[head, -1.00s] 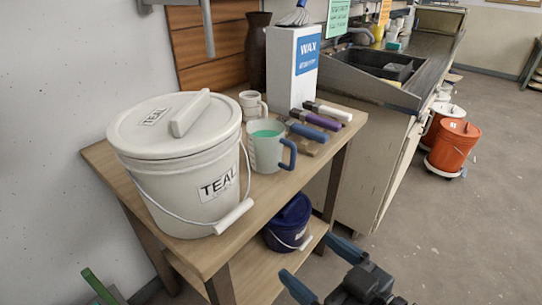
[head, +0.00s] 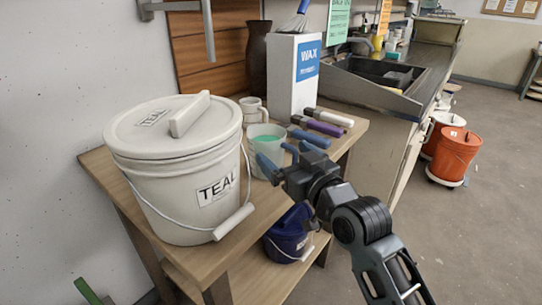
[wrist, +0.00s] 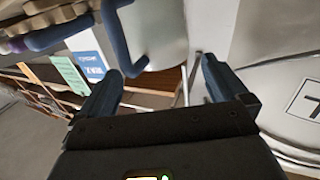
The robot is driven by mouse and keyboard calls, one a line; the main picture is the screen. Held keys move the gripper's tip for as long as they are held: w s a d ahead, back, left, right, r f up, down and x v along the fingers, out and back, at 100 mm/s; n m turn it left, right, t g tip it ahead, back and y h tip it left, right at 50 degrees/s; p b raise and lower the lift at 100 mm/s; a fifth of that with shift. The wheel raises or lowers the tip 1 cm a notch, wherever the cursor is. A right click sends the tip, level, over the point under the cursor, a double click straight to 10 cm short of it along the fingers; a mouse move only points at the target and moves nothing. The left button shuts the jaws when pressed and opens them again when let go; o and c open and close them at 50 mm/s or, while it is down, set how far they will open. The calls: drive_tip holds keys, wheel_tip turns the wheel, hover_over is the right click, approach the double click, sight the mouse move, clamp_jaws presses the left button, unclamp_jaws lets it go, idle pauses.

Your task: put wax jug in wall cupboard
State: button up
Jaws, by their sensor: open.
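A tall white carton labelled WAX (head: 293,75) stands at the back of the wooden table; its blue label (wrist: 88,58) shows in the wrist view. A pale jug (head: 258,143) holding teal liquid stands in front of it, partly hidden by my gripper (head: 280,156). I cannot tell which of the two is the wax jug. My gripper is open and empty at the near side of the pale jug. In the wrist view, the pale jug (wrist: 160,28) and its blue handle (wrist: 121,40) are just beyond my open fingers (wrist: 163,68). No wall cupboard is recognisable.
A large lidded TEAL bucket (head: 180,185) fills the table's left side. A white mug (head: 252,110) and several handled tools (head: 318,127) flank the pale jug. A dark blue bucket (head: 288,238) is on the lower shelf. The floor at right is clear before the orange bucket (head: 455,152).

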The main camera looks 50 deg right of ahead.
sight(276, 141)
drive_tip(key=x, duration=0.3)
drive_tip(key=p+x, duration=0.1)
drive_tip(key=x, duration=0.1)
drive_tip(key=shift+d+r, duration=0.1)
drive_tip(key=shift+r, duration=0.3)
drive_tip(key=shift+w+d+f, duration=0.1)
drive_tip(key=shift+w+d, duration=0.05)
drive_tip(key=shift+w, duration=0.15)
drive_tip(key=c, duration=1.7)
drive_tip(key=shift+r, duration=0.35)
drive_tip(key=shift+s+d+r, duration=1.3)
drive_tip(key=shift+s+r, duration=0.1)
drive_tip(key=shift+r, duration=0.35)
drive_tip(key=shift+s+d+r, duration=1.3)
drive_tip(key=shift+s+r, duration=0.1)
drive_tip(key=shift+r, duration=0.3)
drive_tip(key=shift+s+d+r, duration=1.3)
drive_tip(key=shift+s+r, duration=0.1)
drive_tip(key=shift+r, duration=0.35)
